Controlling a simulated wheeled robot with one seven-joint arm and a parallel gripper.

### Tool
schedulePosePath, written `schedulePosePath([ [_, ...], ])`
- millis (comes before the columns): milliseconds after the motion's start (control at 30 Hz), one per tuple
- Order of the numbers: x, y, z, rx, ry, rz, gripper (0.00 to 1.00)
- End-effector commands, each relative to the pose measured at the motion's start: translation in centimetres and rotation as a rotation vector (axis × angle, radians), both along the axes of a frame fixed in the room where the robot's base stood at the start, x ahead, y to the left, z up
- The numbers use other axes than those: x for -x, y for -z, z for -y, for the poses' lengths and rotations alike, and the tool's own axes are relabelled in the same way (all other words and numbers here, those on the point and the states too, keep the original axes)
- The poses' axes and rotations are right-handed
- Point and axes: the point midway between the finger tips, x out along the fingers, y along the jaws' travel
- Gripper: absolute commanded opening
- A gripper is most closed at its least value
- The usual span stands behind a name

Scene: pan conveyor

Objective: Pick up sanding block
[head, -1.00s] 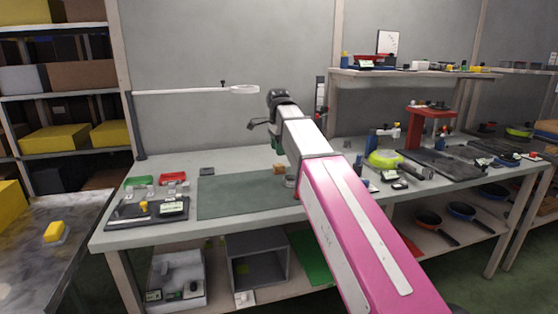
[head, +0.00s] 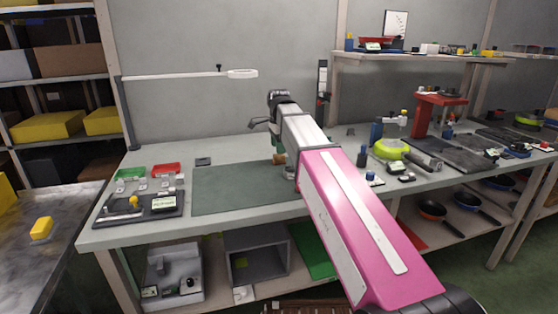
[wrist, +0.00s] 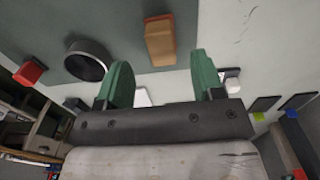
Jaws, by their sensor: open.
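The sanding block, an orange-brown block with a red end (wrist: 160,42), lies on the grey-green mat (wrist: 118,22) near its edge in the wrist view. My gripper (wrist: 161,70) is open and empty, its two green fingers spread. The block lies just beyond the fingertips and roughly between their lines, not between the fingers. In the head view my gripper (head: 281,160) is low over the bench by the mat's right side. The arm and gripper mostly hide the block there.
A dark round ring or cup (wrist: 88,60) stands left of the block in the wrist view, with a red piece (wrist: 28,72) farther left. In the head view, red (head: 166,170) and green trays sit at the bench's left. A yellow-green round tool (head: 391,150) stands right of my arm.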

Motion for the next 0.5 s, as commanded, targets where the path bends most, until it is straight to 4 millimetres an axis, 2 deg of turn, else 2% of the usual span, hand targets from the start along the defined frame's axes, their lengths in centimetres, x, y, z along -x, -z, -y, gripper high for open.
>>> schedulePosePath([
  [333, -0.2, 4.0, 0.2, 0.000, 0.000, -0.001, 0.62],
  [500, -0.2, 4.9, 0.2, 0.000, 0.000, 0.000, 0.62],
])
